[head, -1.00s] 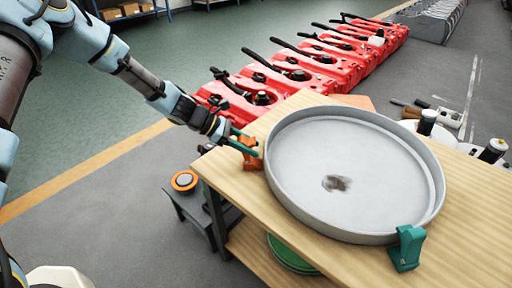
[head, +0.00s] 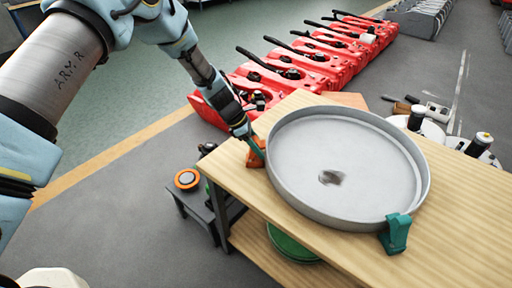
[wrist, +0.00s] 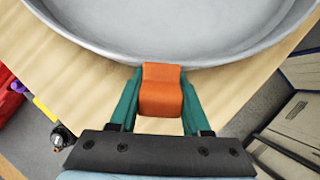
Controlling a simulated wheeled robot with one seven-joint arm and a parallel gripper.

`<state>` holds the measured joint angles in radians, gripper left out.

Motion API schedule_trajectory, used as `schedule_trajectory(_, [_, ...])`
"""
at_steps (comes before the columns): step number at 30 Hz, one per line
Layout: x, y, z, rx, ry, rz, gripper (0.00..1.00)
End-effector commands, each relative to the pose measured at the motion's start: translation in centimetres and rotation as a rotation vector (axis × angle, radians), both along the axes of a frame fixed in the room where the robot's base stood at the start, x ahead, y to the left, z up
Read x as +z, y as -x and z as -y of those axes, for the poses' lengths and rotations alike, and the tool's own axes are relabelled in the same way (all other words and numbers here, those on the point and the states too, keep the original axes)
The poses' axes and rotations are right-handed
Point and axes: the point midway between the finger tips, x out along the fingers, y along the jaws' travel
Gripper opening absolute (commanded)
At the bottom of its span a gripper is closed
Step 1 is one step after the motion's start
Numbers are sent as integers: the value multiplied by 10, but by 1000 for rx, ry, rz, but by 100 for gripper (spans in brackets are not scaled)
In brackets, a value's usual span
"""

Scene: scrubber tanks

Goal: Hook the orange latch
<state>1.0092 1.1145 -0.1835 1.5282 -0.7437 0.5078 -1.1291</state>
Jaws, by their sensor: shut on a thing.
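The orange latch (head: 254,152) stands on the wooden table at the left rim of the round grey pan (head: 398,190). In the wrist view the orange latch (wrist: 161,92) lies between the two green fingers of my gripper (wrist: 160,100), its top reaching to the pan's rim (wrist: 190,55). My gripper (head: 257,149) is shut on the latch in the head view, coming down from the upper left. Whether the latch's lip is over the rim is hard to tell. A teal latch (head: 395,233) stands at the pan's near right rim.
The wooden table (head: 455,215) has bare room to the right of the pan. A row of red tanks (head: 310,65) lies behind it. A small dark stool (head: 190,203) with an orange-topped disc stands to the left. White spools (head: 480,145) are at the right.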

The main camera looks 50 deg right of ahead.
Motion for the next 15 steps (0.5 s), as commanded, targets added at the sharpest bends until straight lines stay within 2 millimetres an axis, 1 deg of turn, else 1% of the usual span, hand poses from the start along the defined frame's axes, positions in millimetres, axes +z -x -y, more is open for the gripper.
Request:
schedule_trajectory(11, [0, 0, 1, 0, -1, 3, 0])
schedule_trajectory(12, [0, 0, 1, 0, -1, 3, 51])
schedule_trajectory(15, [0, 0, 1, 0, -2, 2, 62])
